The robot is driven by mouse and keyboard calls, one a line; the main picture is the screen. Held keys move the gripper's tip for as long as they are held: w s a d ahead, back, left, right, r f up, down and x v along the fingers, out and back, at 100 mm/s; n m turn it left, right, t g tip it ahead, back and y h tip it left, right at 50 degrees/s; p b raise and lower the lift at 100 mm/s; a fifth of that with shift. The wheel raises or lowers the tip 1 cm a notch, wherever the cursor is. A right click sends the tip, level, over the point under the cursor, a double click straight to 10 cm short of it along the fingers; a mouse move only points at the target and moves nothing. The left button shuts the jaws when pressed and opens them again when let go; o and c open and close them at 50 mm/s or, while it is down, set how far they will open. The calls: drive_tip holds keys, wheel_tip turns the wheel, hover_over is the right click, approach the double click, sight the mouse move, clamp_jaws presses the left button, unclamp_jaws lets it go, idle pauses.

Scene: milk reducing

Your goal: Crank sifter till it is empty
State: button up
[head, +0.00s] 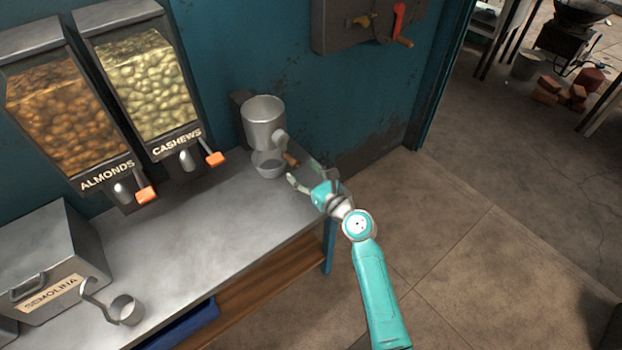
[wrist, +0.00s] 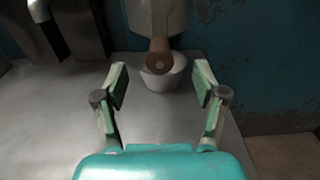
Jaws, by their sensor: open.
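The sifter (head: 263,122) is a grey metal cylinder mounted on the teal wall at the back right of the counter. Its crank has a brown wooden handle (head: 290,160) that points out toward my gripper. A small metal bowl (head: 268,165) stands on the counter under the sifter. My gripper (head: 304,177) is open and empty, just right of the bowl and close to the handle. In the wrist view the handle (wrist: 159,58) lies ahead, between and beyond my fingertips, with the bowl (wrist: 162,80) behind it. The sifter's contents cannot be seen.
Almond (head: 62,110) and cashew (head: 143,85) dispensers hang on the wall at left. A semolina box (head: 50,262) and a metal scoop (head: 122,308) sit on the metal counter (head: 190,235). A wall box with a red lever (head: 399,22) is above right. Open floor lies right.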

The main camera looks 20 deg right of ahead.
sight(297, 166)
drive_tip(key=shift+x, duration=2.65)
drive_tip(key=c, duration=1.2)
drive_tip(key=shift+a, duration=0.1)
drive_tip(key=shift+c, duration=0.2)
